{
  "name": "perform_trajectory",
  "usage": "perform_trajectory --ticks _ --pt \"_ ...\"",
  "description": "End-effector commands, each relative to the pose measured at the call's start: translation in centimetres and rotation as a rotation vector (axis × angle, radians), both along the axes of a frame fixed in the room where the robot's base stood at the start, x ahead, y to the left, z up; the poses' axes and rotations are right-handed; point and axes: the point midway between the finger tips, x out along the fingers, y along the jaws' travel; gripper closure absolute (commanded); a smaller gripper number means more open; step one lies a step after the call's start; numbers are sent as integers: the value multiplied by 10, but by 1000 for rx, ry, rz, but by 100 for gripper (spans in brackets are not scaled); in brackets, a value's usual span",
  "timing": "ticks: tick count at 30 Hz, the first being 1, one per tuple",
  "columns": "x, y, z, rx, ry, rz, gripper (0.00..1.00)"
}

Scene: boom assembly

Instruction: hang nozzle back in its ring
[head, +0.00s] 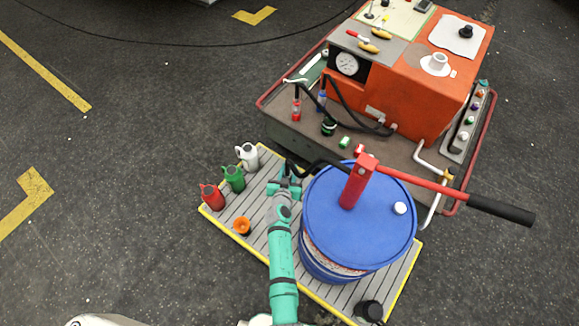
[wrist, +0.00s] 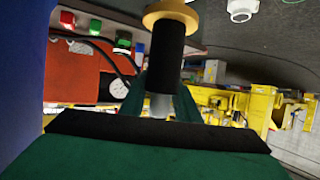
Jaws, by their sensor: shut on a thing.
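My gripper (head: 285,187) is at the end of my teal arm, close to the left side of the blue drum (head: 358,213). In the wrist view its dark green jaws (wrist: 160,108) close on the grey end of a black cylinder (wrist: 167,62), which appears to be the nozzle. A tan collar (wrist: 170,14) sits at the cylinder's other end; I cannot tell whether it belongs to the nozzle or is the ring. In the head view a black hose (head: 318,163) runs from the red pump (head: 357,182) toward my gripper, which hides the nozzle there.
The drum stands on a yellow-edged slatted pallet (head: 262,248). White (head: 247,156), green (head: 233,178) and red (head: 212,197) jugs and an orange funnel-like piece (head: 242,225) stand left of my arm. An orange machine (head: 420,85) is behind. The pump's black-gripped handle (head: 500,210) reaches right.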

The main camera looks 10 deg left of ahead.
Motion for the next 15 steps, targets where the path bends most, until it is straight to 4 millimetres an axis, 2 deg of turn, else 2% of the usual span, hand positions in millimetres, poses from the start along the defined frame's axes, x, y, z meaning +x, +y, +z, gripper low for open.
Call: perform_trajectory --ticks 7,15 --pt "1 0 -19 -2 -1 -1 100" --pt "1 -1 -25 1 -1 -1 100"
